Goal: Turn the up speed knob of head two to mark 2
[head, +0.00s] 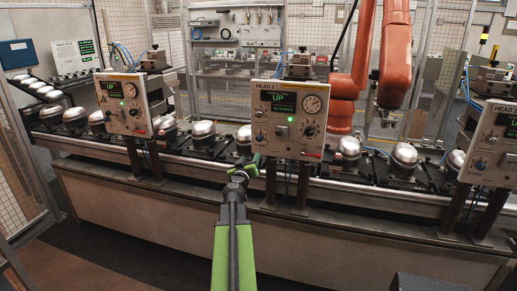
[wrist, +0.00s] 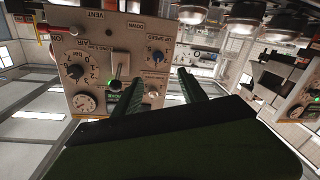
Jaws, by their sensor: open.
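The head two control box (head: 291,117) stands upright on posts at the front of the line, its green display reading UP. A blue knob (head: 259,136) sits at the lower left of its face. The wrist view shows the box upside down, with a blue knob (wrist: 157,57) beside the word SPEED. In the head view my gripper (head: 246,168) is below and left of the box.
A conveyor (head: 205,170) with several silver domes runs behind the boxes. Similar boxes stand at left (head: 124,104) and right (head: 492,143). On head two, a black knob (wrist: 75,72), a gauge (wrist: 86,103) and a lever (wrist: 116,85) sit close together. An orange robot arm (head: 395,50) stands behind.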

